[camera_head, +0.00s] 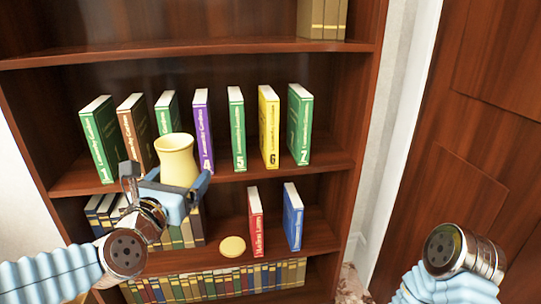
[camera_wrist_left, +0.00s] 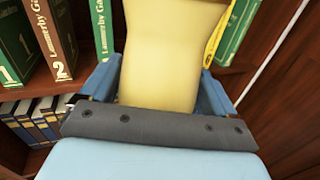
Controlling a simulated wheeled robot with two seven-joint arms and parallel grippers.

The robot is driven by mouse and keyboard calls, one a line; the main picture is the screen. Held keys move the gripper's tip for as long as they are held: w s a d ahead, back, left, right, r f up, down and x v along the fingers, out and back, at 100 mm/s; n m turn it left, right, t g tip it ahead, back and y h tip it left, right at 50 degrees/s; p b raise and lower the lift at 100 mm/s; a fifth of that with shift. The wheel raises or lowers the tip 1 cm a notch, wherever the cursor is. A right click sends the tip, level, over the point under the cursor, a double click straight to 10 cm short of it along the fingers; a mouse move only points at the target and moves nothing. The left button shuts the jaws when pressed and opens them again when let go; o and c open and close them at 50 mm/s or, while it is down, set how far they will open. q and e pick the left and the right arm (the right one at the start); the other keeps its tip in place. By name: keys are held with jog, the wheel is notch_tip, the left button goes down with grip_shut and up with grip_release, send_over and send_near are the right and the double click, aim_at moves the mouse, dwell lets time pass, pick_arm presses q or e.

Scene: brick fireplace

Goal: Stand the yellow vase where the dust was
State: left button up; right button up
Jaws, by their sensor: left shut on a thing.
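The yellow vase (camera_head: 177,163) is held upright in my left gripper (camera_head: 170,184), in front of the bookcase. No dust can be made out. A flat pale yellow disc (camera_head: 233,246) lies on the lower shelf (camera_head: 272,239), left of a red book, below and right of the vase. My right arm shows at the lower right, but its gripper is not in view.
Numbered books stand on the middle shelf (camera_head: 330,163) behind the vase, among them a purple book (camera_head: 203,131). A red book (camera_head: 255,222) and a blue book (camera_head: 292,216) stand on the lower shelf. More books (camera_head: 187,229) stand at its left.

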pick_arm(q)
jog(key=w+f+y, duration=0.1)
jog(key=w+f, duration=0.4)
jog(key=f, duration=0.6)
jog(key=w+f+n+y, duration=0.1)
jog(key=w+f, duration=0.4)
jog(key=f, duration=0.7)
jog(key=shift+w+f+n, duration=0.15)
jog(key=shift+w+n, duration=0.15)
jog(key=shift+w, duration=0.05)
